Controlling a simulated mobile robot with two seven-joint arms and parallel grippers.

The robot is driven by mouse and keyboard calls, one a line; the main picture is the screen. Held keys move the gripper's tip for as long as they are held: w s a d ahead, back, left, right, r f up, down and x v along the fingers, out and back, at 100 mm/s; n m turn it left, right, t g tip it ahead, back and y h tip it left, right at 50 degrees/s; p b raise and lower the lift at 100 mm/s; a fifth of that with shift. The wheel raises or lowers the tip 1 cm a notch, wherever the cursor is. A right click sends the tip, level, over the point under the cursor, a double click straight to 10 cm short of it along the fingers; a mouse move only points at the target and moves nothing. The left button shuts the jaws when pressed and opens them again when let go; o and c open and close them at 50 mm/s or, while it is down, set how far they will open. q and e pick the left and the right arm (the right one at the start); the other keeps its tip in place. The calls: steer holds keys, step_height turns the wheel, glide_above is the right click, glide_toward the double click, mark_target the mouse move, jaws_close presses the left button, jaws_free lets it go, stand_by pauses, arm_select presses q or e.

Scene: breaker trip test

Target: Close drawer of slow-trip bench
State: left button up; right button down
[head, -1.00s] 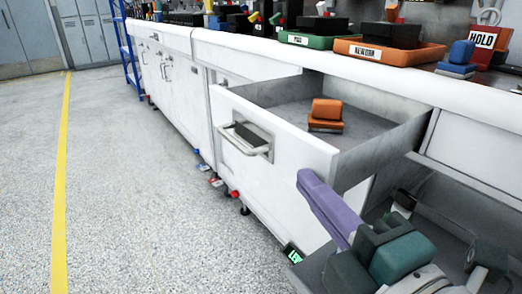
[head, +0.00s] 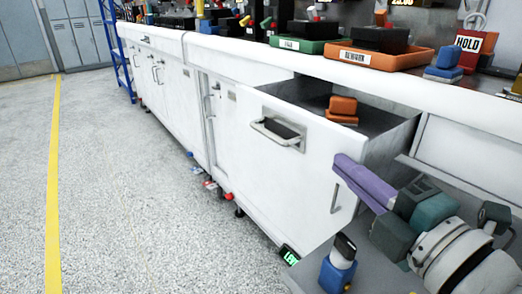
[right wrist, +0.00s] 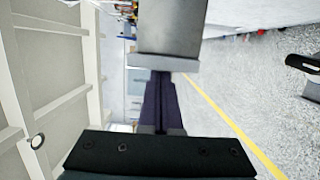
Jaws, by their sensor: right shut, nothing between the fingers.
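The white drawer (head: 255,120) of the bench stands partly open, with its bar handle (head: 278,132) on the front face. Two stacked orange pieces (head: 342,108) lie inside on the grey floor. My right gripper (head: 342,162), with purple fingers, is shut and empty at the right end of the drawer front. Its tips look close to or against the front; contact is hard to tell. In the right wrist view the shut fingers (right wrist: 158,105) reach to a grey panel edge (right wrist: 165,62). My left gripper is not in view.
On the bench top stand an orange tray (head: 375,58), a green tray (head: 297,46), a blue block (head: 445,62) and a red HOLD sign (head: 470,48). A blue-and-black piece (head: 338,272) is at the lower right.

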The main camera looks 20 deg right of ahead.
mark_target(382, 149)
steer(key=w+d, duration=0.1)
steer(key=d, duration=0.1)
steer(key=w+d, duration=0.1)
steer(key=d, duration=0.2)
steer(key=w+d, duration=0.1)
steer(key=d, duration=0.2)
steer(key=shift+b, duration=0.35)
steer(key=shift+a, duration=0.1)
